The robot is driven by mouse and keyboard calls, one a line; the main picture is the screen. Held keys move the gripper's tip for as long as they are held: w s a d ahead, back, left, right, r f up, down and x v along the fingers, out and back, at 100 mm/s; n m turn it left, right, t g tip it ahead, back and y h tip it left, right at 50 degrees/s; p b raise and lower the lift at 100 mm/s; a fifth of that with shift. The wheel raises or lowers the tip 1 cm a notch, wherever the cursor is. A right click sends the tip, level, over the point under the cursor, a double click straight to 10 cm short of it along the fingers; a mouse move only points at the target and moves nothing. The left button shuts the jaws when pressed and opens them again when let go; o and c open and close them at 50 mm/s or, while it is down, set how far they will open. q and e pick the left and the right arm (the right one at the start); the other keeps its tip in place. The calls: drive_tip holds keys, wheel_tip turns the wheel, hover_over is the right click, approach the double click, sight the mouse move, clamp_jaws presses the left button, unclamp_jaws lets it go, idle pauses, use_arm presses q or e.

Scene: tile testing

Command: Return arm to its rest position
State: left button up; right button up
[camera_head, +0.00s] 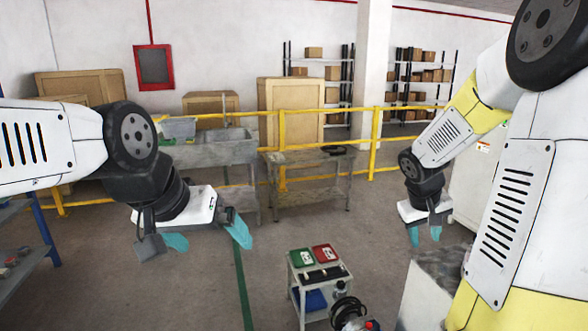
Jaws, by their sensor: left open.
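My left arm comes in from the left and holds its gripper (207,238) out over the floor. Its teal fingers are wide apart with nothing between them. My right arm comes in from the upper right and hangs its gripper (425,234) downward. The right gripper's two teal fingers are apart, and no object shows between them. Neither gripper appears to touch anything.
A small cart (318,288) with a green box (302,257) and a red box (325,252) stands between the grippers, lower down. A grey workbench (310,160), a sink unit (210,150) and a yellow railing (375,140) stand behind. A grey block (437,280) is below the right gripper.

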drive_tip(key=s+a+r+t+y, duration=0.1)
drive_tip(key=s+a+r+y, duration=0.2)
drive_tip(key=s+a+r, duration=0.2)
drive_tip(key=s+a+r+t+y, duration=0.1)
drive_tip(key=s+a+r+y, duration=0.2)
drive_tip(key=s+a, duration=0.9)
wheel_tip(320, 180, up, 4)
drive_tip(key=shift+s+a+f+t, duration=0.25)
drive_tip(key=shift+a+t, duration=0.15)
drive_tip(key=shift+a, duration=0.25)
drive_tip(key=shift+c, duration=0.2)
